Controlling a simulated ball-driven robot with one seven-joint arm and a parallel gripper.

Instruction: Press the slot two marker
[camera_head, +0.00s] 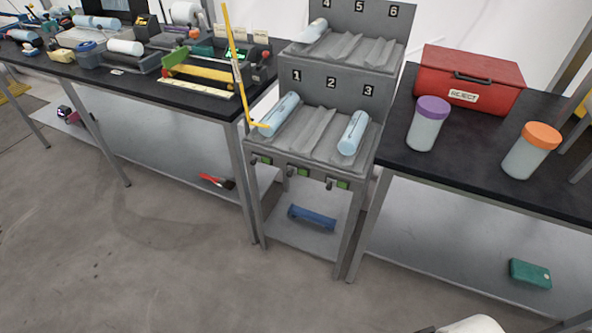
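A grey tiered rack (315,165) stands between two black tables. Its lower tier has slots labelled 1, 2 and 3. Slot two, under the label 2 (331,83), is empty. A pale blue cylinder (279,115) lies in slot one and another (353,133) lies in slot three. On the rack's front edge, the slot two marker (301,172) is a small green piece beside a grey part, between similar green markers on the left (266,161) and right (342,185). Its pressed state cannot be told. My gripper's fingers are not in view.
A red reject box (470,78), a purple-lidded jar (427,125) and an orange-lidded jar (530,150) stand on the right table. A thin yellow piece (236,68) rises at the rack's left. The left table is cluttered. The floor before the rack is clear.

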